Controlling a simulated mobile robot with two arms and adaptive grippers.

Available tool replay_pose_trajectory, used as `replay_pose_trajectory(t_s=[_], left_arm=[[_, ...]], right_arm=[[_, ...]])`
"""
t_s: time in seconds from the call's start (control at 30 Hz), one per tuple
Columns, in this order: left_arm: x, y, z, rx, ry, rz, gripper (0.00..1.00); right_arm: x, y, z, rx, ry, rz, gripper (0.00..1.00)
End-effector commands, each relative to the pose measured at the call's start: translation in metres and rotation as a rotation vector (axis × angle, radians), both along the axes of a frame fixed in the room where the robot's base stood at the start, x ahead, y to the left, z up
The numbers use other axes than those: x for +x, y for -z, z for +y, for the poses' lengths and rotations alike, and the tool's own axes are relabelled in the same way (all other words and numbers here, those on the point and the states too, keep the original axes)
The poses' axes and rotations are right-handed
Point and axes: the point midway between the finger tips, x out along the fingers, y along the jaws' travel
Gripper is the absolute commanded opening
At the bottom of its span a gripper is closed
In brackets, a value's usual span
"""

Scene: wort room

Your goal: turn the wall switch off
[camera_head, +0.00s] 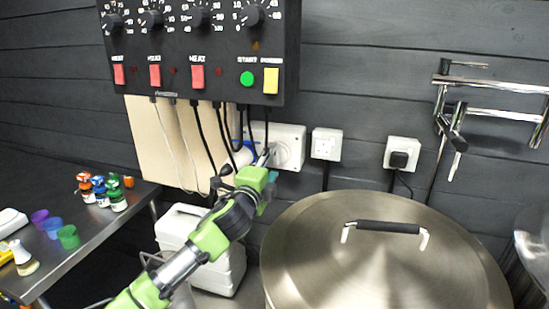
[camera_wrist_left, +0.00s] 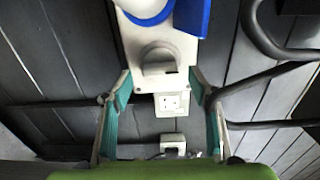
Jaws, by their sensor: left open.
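The wall switch (camera_head: 291,146) is a white plate with a round knob on the dark plank wall, just below the control panel. In the left wrist view the switch (camera_wrist_left: 178,47) shows at the top middle, with its grey-shadowed knob near the middle. My left gripper (camera_head: 264,163) is in front of the switch's lower left part in the head view and hides some of it. Its two teal-lined fingers (camera_wrist_left: 158,92) are apart, one on each side of the knob in the left wrist view. I cannot tell whether they touch it. My right gripper is not in view.
The black control panel (camera_head: 198,45) with hanging cables is above. Two white sockets (camera_head: 326,143) (camera_head: 403,153) are to the right. A large steel lidded kettle (camera_head: 370,265) stands below right. A white canister (camera_head: 222,262) is under my arm. A steel table (camera_head: 100,225) holds small bottles.

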Motion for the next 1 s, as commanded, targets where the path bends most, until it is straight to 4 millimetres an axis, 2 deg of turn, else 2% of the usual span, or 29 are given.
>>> replay_pose_trajectory(t_s=[0.23, 0.63, 0.67, 0.8, 1.0], left_arm=[[0.022, -0.001, -0.007, 0.001, -0.001, -0.001, 0.54], [0.027, 0.000, -0.008, 0.001, -0.001, 0.000, 0.54], [0.027, 0.000, -0.008, 0.001, -0.001, 0.000, 0.52], [0.027, 0.000, -0.008, 0.000, -0.001, 0.000, 0.16], [0.027, 0.000, -0.008, -0.002, -0.001, 0.001, 0.16]], right_arm=[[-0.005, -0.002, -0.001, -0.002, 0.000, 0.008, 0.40], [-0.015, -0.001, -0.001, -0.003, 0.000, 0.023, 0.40], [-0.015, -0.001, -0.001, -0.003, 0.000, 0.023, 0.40], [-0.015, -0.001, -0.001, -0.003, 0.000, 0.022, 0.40], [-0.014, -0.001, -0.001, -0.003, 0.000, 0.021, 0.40]])
